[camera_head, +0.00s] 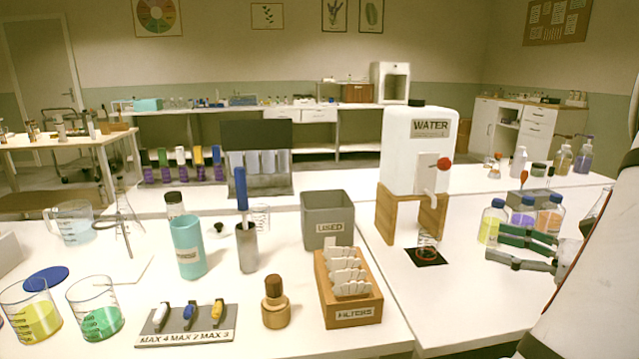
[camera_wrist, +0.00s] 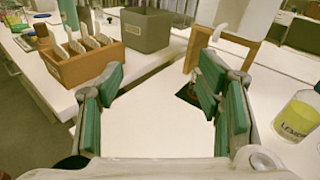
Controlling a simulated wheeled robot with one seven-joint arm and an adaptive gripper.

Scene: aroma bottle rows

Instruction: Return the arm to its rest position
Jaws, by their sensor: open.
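My gripper (camera_head: 522,248) is at the right of the head view, over the right-hand table and in front of the coloured bottles. In the wrist view my gripper (camera_wrist: 160,100) shows two green-padded fingers spread apart with only white tabletop between them. It is open and holds nothing. My arm runs off the right edge of the head view, and its rest position is not marked in either view.
Close by stand yellow (camera_head: 491,222), purple (camera_head: 522,216) and orange (camera_head: 550,216) bottles. A water tank (camera_head: 410,150) on a wooden stand (camera_head: 397,215) is to the left. A filter box (camera_head: 352,313) and grey bin (camera_head: 318,212) stand further left. The right table's front is clear.

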